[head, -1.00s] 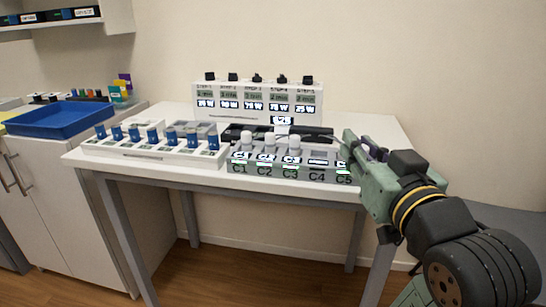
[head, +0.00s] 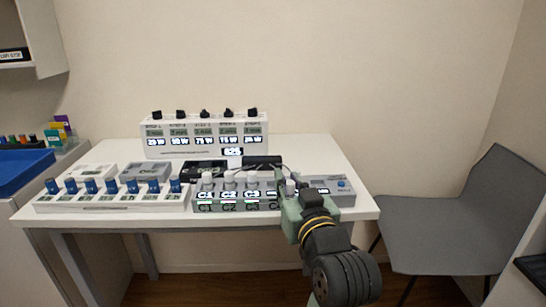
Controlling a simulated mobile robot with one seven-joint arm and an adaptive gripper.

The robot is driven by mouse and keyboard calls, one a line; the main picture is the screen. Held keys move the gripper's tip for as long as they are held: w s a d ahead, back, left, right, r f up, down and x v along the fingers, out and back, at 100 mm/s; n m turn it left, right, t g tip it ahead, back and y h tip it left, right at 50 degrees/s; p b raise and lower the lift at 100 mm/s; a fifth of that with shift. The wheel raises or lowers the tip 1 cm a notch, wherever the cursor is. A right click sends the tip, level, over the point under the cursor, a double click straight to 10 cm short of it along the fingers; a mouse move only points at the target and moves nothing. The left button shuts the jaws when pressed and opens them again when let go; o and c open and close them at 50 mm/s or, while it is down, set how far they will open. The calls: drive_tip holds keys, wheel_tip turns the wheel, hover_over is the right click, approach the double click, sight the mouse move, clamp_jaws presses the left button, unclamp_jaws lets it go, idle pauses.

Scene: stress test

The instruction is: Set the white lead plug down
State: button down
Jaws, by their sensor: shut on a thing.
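My gripper (head: 282,182) is at the right end of the grey rack (head: 221,206) on the white table, seen from behind. It is shut on the white lead plug (head: 290,187), of which only a small pale part shows beside the jaws. My arm hides the plug's lower end and the rack's right part, so I cannot tell whether the plug touches anything. Three white-capped pieces (head: 229,177) stand upright in the slots marked C1, C2 and C3.
A white panel (head: 205,134) with black knobs stands at the back. A white rack of blue-capped vials (head: 112,200) is at the left. A grey box with a blue button (head: 343,185) lies right of my gripper. A grey chair (head: 450,230) stands right of the table.

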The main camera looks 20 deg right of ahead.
drive_tip(key=w, duration=0.4)
drive_tip(key=w+d, duration=0.1)
drive_tip(key=w, duration=0.3)
drive_tip(key=w+f, duration=0.1)
drive_tip(key=w, duration=0.4)
drive_tip(key=shift+d+f+p, duration=0.1)
drive_tip(key=shift+d+p, duration=0.15)
drive_tip(key=shift+p, duration=0.15)
drive_tip(key=shift+w+f, duration=0.1)
drive_tip(key=shift+f, duration=1.65)
drive_tip(key=shift+f, duration=0.1)
drive_tip(key=shift+f, duration=0.15)
drive_tip(key=c, duration=1.8)
unclamp_jaws()
drive_tip(key=shift+o, duration=0.2)
